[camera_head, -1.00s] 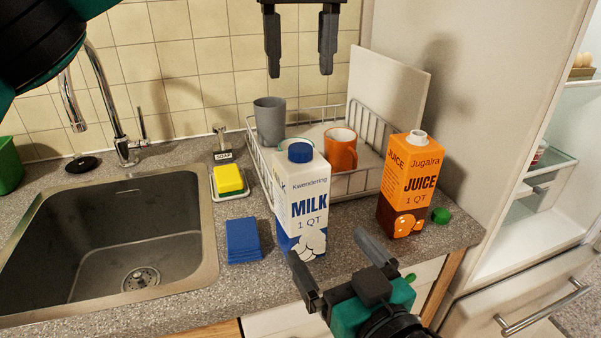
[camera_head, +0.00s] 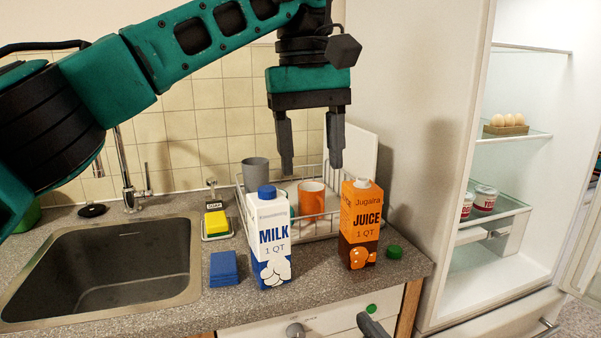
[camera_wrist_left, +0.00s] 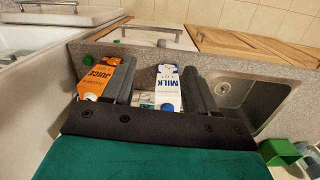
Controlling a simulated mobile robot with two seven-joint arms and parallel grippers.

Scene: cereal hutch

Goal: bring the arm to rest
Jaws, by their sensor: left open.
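My left gripper (camera_head: 311,168) hangs pointing down in the head view, its two fingers apart with nothing between them. In the left wrist view, the milk carton (camera_wrist_left: 168,90) shows between the fingers and the juice carton (camera_wrist_left: 103,78) beside one finger. In the head view, the milk carton (camera_head: 271,240) and the orange juice carton (camera_head: 359,225) stand upright on the counter.
The wire dish rack (camera_head: 322,228) holds a grey cup (camera_head: 255,171) and an orange mug (camera_head: 311,198). A sink (camera_head: 110,268) lies left, with a blue sponge (camera_head: 223,267) and yellow sponge (camera_head: 216,222) beside it. A green cap (camera_head: 394,252) lies by the juice. The fridge (camera_head: 480,270) stands open at right.

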